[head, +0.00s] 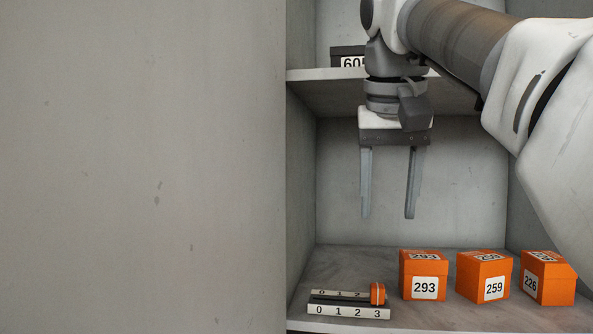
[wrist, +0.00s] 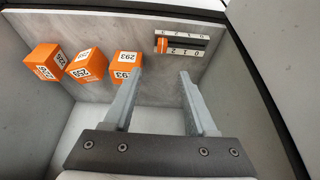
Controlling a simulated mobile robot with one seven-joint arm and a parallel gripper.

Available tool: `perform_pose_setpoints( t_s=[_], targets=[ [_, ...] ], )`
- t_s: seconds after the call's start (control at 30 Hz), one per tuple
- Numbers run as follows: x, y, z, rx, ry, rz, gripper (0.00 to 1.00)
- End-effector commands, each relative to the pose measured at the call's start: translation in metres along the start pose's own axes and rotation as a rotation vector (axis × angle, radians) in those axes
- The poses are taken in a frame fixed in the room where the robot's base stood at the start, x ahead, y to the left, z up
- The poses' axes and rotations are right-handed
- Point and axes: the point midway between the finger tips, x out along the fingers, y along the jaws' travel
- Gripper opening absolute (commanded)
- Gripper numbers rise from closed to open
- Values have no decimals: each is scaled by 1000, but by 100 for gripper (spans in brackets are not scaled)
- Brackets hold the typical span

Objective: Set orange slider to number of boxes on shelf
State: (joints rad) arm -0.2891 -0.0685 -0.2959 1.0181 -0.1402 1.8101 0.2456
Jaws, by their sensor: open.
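The orange slider (head: 377,294) stands at the right end of its scale (head: 348,311), by the 3 mark. The scale is marked 0 to 3 and lies on the lower shelf. The slider also shows in the wrist view (wrist: 162,45). Three orange boxes stand to its right on the same shelf: box 293 (head: 423,268), box 259 (head: 484,273) and box 226 (head: 546,275). My gripper (head: 388,216) is open and empty, fingers pointing down, above the slider and box 293 and touching neither.
A dark box (head: 348,50) labelled 605 or similar, partly hidden by my arm, sits on the upper shelf (head: 325,76). That shelf is above the lower shelf (head: 390,250). A grey wall panel (head: 140,160) fills the left side.

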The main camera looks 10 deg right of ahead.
Motion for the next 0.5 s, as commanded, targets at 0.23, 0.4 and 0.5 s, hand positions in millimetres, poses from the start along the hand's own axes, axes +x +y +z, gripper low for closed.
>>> perform_pose_setpoints(
  t_s=[0.23, 0.4, 0.5],
  targets=[
    [-22, 0, 0, 0, 0, 0, 57],
    [-22, 0, 0, 0, -1, 0, 57],
    [-22, 0, 0, 0, -1, 0, 57]
  ],
)
